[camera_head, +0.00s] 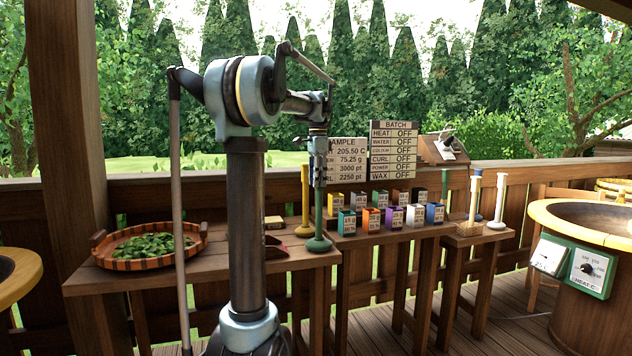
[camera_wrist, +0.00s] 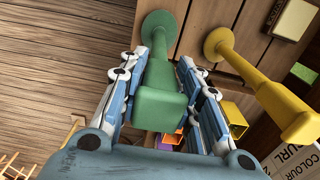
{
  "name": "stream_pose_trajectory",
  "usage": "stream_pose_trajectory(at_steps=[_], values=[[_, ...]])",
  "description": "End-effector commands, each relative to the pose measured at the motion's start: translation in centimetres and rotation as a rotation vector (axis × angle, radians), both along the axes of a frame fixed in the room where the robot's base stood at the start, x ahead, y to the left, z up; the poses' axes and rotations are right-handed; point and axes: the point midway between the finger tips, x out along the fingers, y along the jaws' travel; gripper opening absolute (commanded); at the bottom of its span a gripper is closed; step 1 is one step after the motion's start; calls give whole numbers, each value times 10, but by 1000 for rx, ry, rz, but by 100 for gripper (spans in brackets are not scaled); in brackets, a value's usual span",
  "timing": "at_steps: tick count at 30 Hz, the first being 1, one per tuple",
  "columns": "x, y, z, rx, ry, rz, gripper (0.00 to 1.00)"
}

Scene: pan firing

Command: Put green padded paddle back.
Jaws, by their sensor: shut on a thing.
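The green padded paddle (camera_head: 318,244) hangs upright below my gripper (camera_head: 318,178), with its round pad down. In the wrist view the paddle's green handle (camera_wrist: 162,102) lies between the two fingers of my gripper (camera_wrist: 163,66), which are shut on it. The pad shows over the front right corner of the left wooden table (camera_head: 215,262). I cannot tell whether it touches the top. A yellow padded paddle (camera_head: 304,205) stands upright on that table, just left of the green one and farther back. It also shows in the wrist view (camera_wrist: 245,72).
A tray of green leaves (camera_head: 148,262) sits at the table's left. Several coloured tins (camera_head: 395,217) stand in rows on the middle table. Blue (camera_head: 478,195) and white (camera_head: 499,200) paddles and a box of sticks (camera_head: 470,229) are farther right. A round vat (camera_head: 585,215) stands at far right.

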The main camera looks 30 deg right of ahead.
Motion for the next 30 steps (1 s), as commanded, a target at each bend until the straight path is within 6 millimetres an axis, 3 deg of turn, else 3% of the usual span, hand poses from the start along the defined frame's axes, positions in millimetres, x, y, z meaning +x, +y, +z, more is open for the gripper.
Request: stream_pose_trajectory(at_steps=[9,10,12,24,30], values=[[0,0,-3,0,0,0,0],[0,0,-3,0,0,0,37],[0,-1,-2,0,0,0,52],[0,-1,-2,0,0,-2,52],[-1,-1,22,0,0,-2,52]])
